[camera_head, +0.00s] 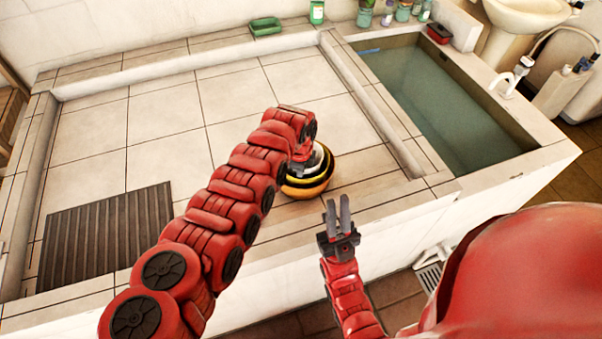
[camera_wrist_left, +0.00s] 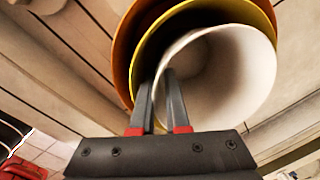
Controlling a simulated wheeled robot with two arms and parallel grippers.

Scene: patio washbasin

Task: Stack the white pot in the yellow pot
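The white pot (camera_wrist_left: 225,80) shows its open mouth in the left wrist view, with the yellow pot (camera_wrist_left: 255,12) around and behind it and an orange pot (camera_wrist_left: 122,55) outermost. In the head view the orange pot (camera_head: 308,190) stands on the tiled counter with the other two at its top, partly hidden by my left gripper. My left gripper (camera_wrist_left: 163,85) has its fingers close together on the white pot's near wall, one inside it. How deep the white pot sits in the yellow pot cannot be told. My right gripper (camera_head: 338,212) is empty, fingers slightly apart, in front of the counter.
A dark ribbed mat (camera_head: 105,238) lies on the counter's left. A water-filled basin (camera_head: 445,95) is at the right. A green tray (camera_head: 265,26) and several bottles stand along the back. The tiles behind the pots are clear.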

